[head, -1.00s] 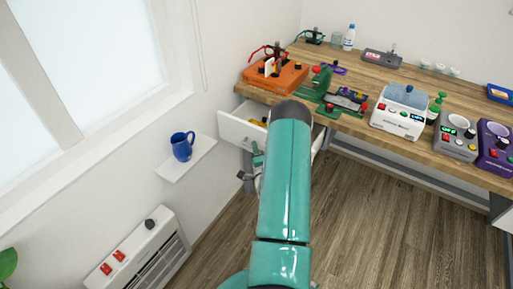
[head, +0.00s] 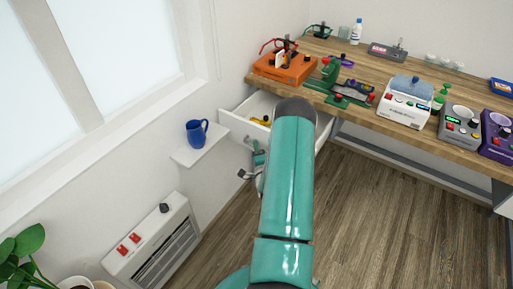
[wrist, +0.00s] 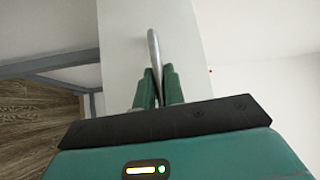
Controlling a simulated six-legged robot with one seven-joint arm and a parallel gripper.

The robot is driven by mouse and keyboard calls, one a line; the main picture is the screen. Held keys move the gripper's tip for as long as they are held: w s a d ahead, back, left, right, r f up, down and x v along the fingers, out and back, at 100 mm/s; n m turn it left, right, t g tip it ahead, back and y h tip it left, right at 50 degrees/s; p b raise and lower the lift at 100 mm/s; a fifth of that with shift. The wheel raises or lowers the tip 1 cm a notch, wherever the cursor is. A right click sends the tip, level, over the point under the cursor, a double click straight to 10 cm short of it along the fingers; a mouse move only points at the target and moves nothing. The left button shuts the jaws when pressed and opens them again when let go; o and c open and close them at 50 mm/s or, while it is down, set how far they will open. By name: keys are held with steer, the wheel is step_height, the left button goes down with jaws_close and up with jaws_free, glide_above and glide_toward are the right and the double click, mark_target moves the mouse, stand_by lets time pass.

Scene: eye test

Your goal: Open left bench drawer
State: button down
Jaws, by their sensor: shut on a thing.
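The left bench drawer (head: 236,122) is white and stands pulled out below the left end of the wooden bench. Yellow items (head: 262,121) lie inside it. My arm hides part of the drawer front in the head view. In the wrist view the white drawer front (wrist: 120,50) fills the upper middle, with a grey metal handle (wrist: 153,48) on it. My gripper (wrist: 158,88) is shut on this handle, with the handle between its green fingers. In the head view my gripper is mostly hidden by my arm, at the drawer front.
The wooden bench top (head: 405,72) holds an orange device (head: 284,68), a white device (head: 405,106) and other equipment. A blue mug (head: 196,133) stands on a small wall shelf (head: 200,152) left of the drawer. A heater (head: 155,240) is at lower left. The wooden floor (head: 375,215) at right is clear.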

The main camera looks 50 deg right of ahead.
steer(key=shift+d, duration=0.2)
steer(key=c, duration=1.5)
jaws_free()
steer(key=v, duration=1.3)
steer(key=shift+s+a+f, duration=0.2)
steer(key=shift+s+a, duration=0.05)
steer(key=shift+s, duration=0.05)
